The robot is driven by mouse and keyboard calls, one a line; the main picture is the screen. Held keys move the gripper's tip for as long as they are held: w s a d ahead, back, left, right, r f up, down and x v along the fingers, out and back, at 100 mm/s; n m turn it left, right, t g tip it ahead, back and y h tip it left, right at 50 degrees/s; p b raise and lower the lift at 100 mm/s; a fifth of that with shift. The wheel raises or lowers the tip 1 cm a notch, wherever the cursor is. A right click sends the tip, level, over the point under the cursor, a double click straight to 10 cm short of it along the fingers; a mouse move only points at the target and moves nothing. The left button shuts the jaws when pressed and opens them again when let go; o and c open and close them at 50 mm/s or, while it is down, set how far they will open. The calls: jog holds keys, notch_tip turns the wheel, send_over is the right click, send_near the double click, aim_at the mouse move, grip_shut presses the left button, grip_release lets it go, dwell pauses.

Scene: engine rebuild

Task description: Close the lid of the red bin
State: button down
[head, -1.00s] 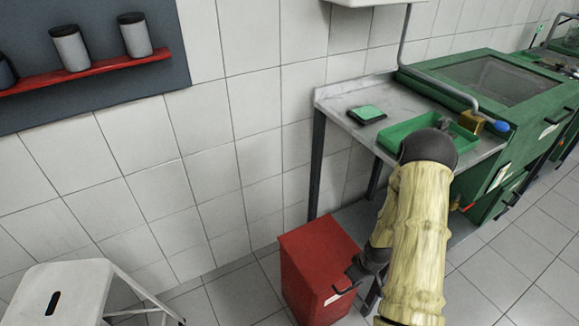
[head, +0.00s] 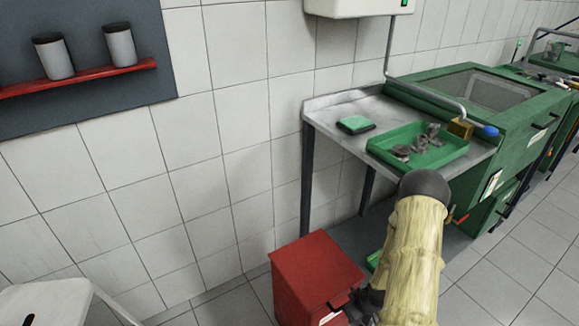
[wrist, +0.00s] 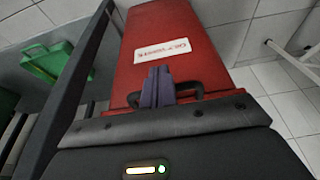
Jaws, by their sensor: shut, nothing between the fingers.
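The red bin (head: 305,285) stands on the floor beside the metal table, at the lower middle of the head view. Its flat red lid (head: 318,262) lies on top and looks shut; I see no gap at its edge. In the wrist view the red bin (wrist: 180,30) shows its front face with a white label (wrist: 161,51) and a black handle (wrist: 185,92). My gripper (wrist: 157,72) is shut and empty, its fingers in front of the bin near the handle. I cannot tell whether they touch it. In the head view my arm partly hides the bin's right side.
The metal table (head: 335,108) holds a green tray (head: 455,154) with metal parts and a small green pad (head: 355,124). Its legs stand close to the bin. A white step stool (head: 45,300) is at lower left. Floor between stool and bin is clear.

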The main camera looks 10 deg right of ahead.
jog(key=s+d+r+p, duration=0.2)
jog(key=s, duration=0.3)
jog(key=s+d+r+p, duration=0.1)
jog(key=s+r, duration=0.1)
jog(key=s, duration=0.3)
jog(key=shift+d+r+p, duration=0.25)
jog(key=shift+d+p, duration=0.1)
jog(key=shift+d, duration=0.05)
dwell(0.3)
